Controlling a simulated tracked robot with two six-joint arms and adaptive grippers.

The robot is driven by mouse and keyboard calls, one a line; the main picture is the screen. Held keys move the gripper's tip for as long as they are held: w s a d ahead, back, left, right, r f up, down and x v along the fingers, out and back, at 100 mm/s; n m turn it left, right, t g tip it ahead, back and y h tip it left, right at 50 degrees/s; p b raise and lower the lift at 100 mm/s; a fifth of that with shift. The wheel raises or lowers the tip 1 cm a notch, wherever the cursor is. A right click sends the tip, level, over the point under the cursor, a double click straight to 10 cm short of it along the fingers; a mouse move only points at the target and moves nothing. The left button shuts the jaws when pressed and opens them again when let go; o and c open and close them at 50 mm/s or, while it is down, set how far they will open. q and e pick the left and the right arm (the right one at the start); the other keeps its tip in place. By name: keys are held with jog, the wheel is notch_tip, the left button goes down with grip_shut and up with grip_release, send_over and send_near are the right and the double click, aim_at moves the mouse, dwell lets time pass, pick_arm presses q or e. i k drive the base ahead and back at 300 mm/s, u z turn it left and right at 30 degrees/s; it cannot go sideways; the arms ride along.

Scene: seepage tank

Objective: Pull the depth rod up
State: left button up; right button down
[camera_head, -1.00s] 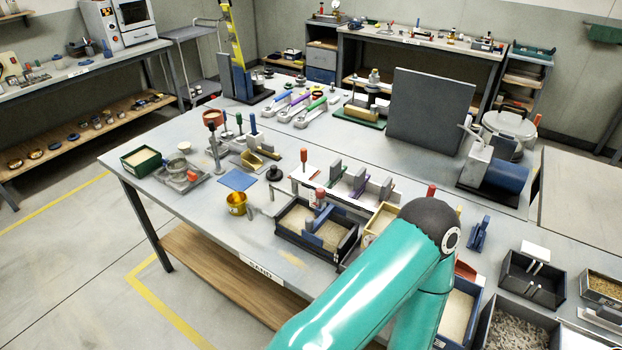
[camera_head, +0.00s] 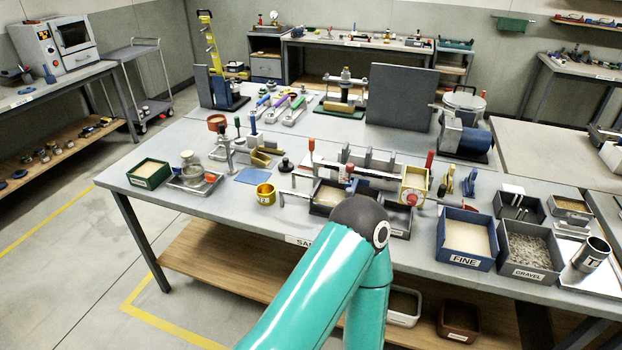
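A dark tank (camera_head: 322,207) with sand in it stands near the front edge of the middle table, partly hidden behind my teal arm. A thin upright piece with a red top (camera_head: 349,170) stands at the tank; I cannot tell whether it is the depth rod. Another upright piece with a red top (camera_head: 311,146) stands behind and to the left of the tank. Neither of my grippers is in view. Only a teal arm with a dark elbow shows, and its lower link runs out of the bottom of the picture.
A yellow-walled box (camera_head: 415,178) stands right of the tank. Farther right are the blue FINE bin (camera_head: 467,262) and the GRAVEL bin (camera_head: 528,270). A brass cup (camera_head: 265,194) and a blue mat (camera_head: 253,176) are on the left. The front-left tabletop is bare.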

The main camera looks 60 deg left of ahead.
aim_at(350, 166)
jog(key=u, duration=0.05)
jog(key=k, duration=0.55)
jog(key=u, duration=0.45)
jog(key=i, duration=0.7)
jog(key=u, duration=0.3)
